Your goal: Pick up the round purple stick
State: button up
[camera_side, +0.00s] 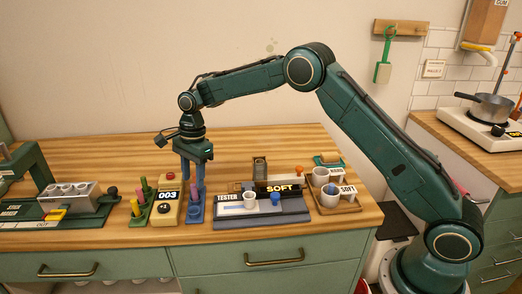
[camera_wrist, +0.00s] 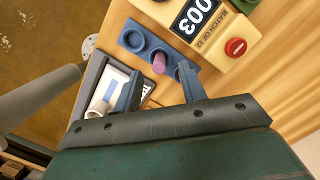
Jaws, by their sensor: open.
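The round purple stick (camera_wrist: 158,63) stands in a small blue holder (camera_wrist: 144,50), seen end-on in the wrist view. In the side view, a pinkish-purple bit of it (camera_side: 195,197) shows low between my fingers, above the blue holder (camera_side: 195,217). My gripper (camera_side: 194,189) points straight down over the holder, with its fingers apart. In the wrist view my gripper (camera_wrist: 157,76) has one finger on each side of the stick in the picture. I cannot tell whether either finger touches it.
A yellow counter box (camera_side: 167,206) with a red button stands close at left. Beyond it is a green rack (camera_side: 139,220) with several coloured sticks. A grey tester (camera_side: 262,218) with a white cup (camera_side: 250,201) is close at right. Open wood lies behind.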

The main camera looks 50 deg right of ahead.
aim_at(193, 185)
jog(key=shift+s+a+f, duration=0.1)
jog(key=shift+a+f, duration=0.05)
jog(key=shift+f, duration=0.9)
jog(key=shift+a+f, duration=0.15)
jog(key=shift+f, duration=0.85)
grip_shut()
